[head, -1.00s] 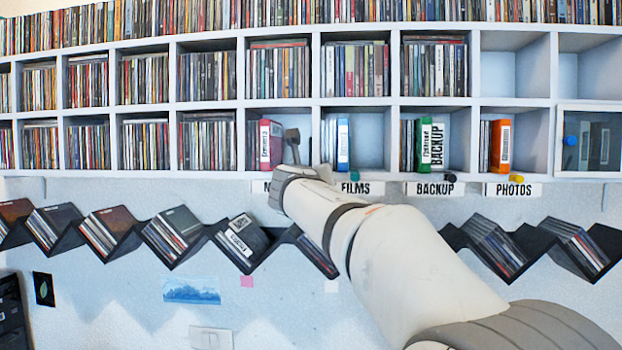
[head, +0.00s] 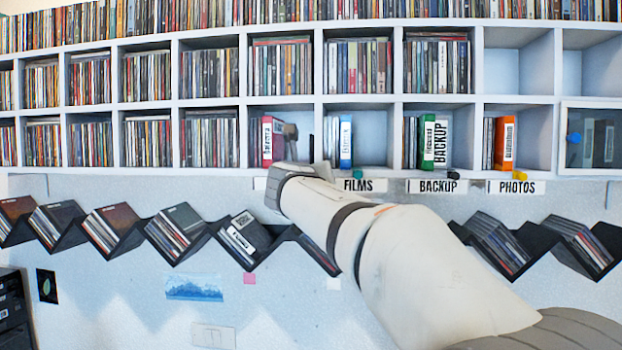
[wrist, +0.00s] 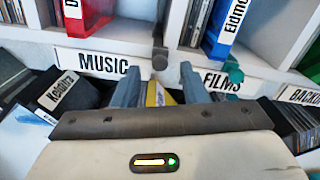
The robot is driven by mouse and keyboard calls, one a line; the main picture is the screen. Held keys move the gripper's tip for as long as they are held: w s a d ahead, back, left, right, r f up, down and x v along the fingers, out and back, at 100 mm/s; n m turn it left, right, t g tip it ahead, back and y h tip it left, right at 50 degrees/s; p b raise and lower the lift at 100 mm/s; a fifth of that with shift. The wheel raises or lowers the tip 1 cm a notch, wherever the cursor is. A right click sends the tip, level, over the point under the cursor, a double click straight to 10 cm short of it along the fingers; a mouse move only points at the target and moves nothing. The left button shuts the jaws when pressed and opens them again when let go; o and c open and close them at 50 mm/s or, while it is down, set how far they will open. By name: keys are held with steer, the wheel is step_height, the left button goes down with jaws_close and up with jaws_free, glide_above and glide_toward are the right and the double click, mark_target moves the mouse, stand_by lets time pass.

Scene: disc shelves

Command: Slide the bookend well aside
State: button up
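A dark grey post with a rounded knob (wrist: 159,58), which I take for the bookend, stands at the front of the MUSIC compartment in the wrist view, close to the divider with FILMS. A red case (head: 267,142) stands at the left of that compartment, apart from the knob. My gripper (wrist: 160,70) is open, its two grey-blue fingers spread below and in front of the knob. I see nothing held between them. In the head view my arm hides most of the gripper; a grey part shows beside the red case.
The blue case (head: 346,142) stands in the FILMS compartment, with a teal knob (wrist: 235,72) at its front edge. The MUSIC label (wrist: 90,62) runs along the shelf edge. A dark zigzag rack with cases (head: 240,240) hangs below. Free floor shows right of the red case.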

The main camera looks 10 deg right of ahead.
steer(key=b+v, duration=0.1)
steer(key=v, duration=0.4)
steer(key=shift+s+a, duration=0.1)
steer(key=shift+s, duration=0.25)
steer(key=s+d+f+m+g, duration=0.35)
steer(key=s+f+m, duration=0.25)
steer(key=f+m, duration=0.4)
steer(key=s+d+f+m+g, duration=0.4)
steer(key=f+m, duration=0.3)
steer(key=f, duration=0.5)
steer(key=s+a+f+m+g+y, duration=0.2)
steer(key=s+f+m+g, duration=0.1)
steer(key=s+f+m, duration=0.6)
steer(key=s+a+f+m+g+y, duration=0.2)
steer(key=s+f+m+g+y, duration=0.1)
steer(key=s+f+m, duration=0.6)
steer(key=shift+s+f+y, duration=0.3)
steer(key=shift+s+f, duration=0.7)
